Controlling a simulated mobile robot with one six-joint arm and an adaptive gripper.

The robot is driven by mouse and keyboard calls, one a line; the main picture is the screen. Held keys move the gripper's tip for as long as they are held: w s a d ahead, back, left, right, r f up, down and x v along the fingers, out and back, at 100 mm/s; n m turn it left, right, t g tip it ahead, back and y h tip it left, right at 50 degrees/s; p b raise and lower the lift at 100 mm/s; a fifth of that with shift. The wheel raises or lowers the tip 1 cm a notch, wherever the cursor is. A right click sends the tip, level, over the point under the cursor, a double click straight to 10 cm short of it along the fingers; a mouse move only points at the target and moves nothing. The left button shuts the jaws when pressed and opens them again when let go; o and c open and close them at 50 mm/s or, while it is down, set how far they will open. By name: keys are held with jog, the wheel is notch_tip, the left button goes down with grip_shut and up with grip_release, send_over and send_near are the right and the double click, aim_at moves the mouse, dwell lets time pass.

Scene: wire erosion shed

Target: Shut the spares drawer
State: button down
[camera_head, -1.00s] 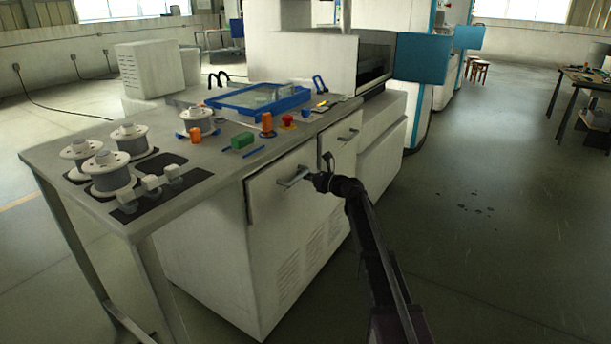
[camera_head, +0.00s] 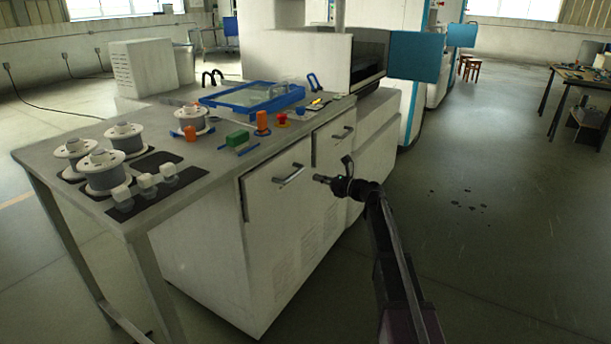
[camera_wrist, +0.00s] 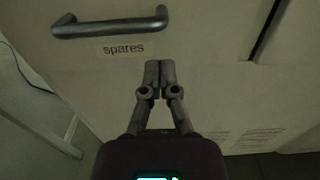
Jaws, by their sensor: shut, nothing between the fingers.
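The spares drawer (camera_head: 262,196) is in the front of the pale cabinet, with a bar handle (camera_head: 288,175) near its top. In the wrist view the handle (camera_wrist: 110,24) is at upper left, above a "spares" label (camera_wrist: 124,49). A dark gap runs along the drawer's left edge in the head view, and another shows at upper right in the wrist view. I cannot tell how far the front stands out. My gripper (camera_head: 318,178) is shut and empty, right of the handle and apart from it. Its fingertips (camera_wrist: 160,66) are together below the handle, before the pale front.
A second, narrower drawer (camera_head: 333,150) with its own handle is to the right. The worktop (camera_head: 215,165) above holds wire spools (camera_head: 107,172), a green block (camera_head: 237,139) and a blue-framed tray (camera_head: 252,97).

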jog(key=shift+v, duration=2.85)
jog(key=shift+s, duration=0.15)
jog(key=s+a+f+n+g+h, duration=0.1)
jog(key=s+f+n+g+h, duration=0.2)
jog(key=s+f+n, duration=0.5)
jog(key=s+a+f+n+g+h, duration=0.1)
jog(key=s+f+n+g+h, duration=0.3)
jog(key=s, duration=0.5)
jog(key=s+d+f+n+g+h, duration=0.1)
jog(key=s+d+f+n+h, duration=0.1)
jog(key=s+d+n+h, duration=0.3)
jog(key=s+d+f+n+h, duration=0.1)
jog(key=s+f+n, duration=0.15)
jog(key=s, duration=0.45)
jog(key=s+d+f+n+g+h, duration=0.1)
jog(key=s+d+f+n+h, duration=0.1)
jog(key=s+d+n, duration=0.3)
notch_tip(320, 180, up, 31)
jog(key=a+p, duration=0.1)
jog(key=p, duration=3)
jog(key=shift+s+a, duration=0.1)
jog(key=shift+a, duration=0.05)
